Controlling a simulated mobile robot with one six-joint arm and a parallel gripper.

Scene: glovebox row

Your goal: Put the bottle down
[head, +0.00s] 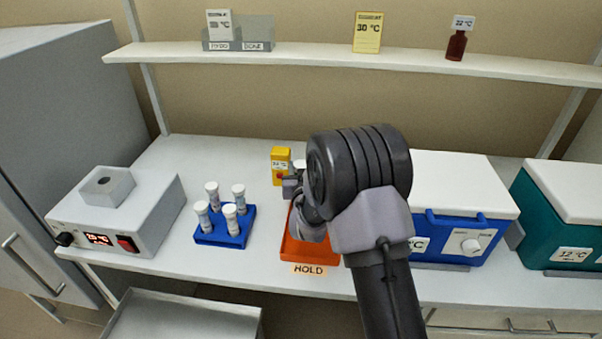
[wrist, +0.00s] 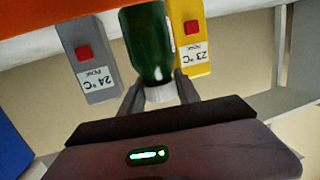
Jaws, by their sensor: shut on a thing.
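A dark green bottle (wrist: 147,45) with a white ribbed cap shows in the wrist view, which appears upside down. My gripper (wrist: 160,92) is shut on the bottle at its cap end, one finger on each side. The bottle's far end reaches toward an orange surface (wrist: 50,20), and I cannot tell whether they touch. In the head view my arm hides the bottle and most of my gripper. There, my wrist is over the orange tray (head: 293,250), which has a HOLD label in front.
A yellow 23 °C block (wrist: 190,35) and a grey 24 °C block (wrist: 88,60) flank the bottle. A blue vial rack (head: 222,238) and a grey heater box (head: 125,215) stand left. A blue cooler (head: 460,240) and a teal cooler (head: 560,230) stand right.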

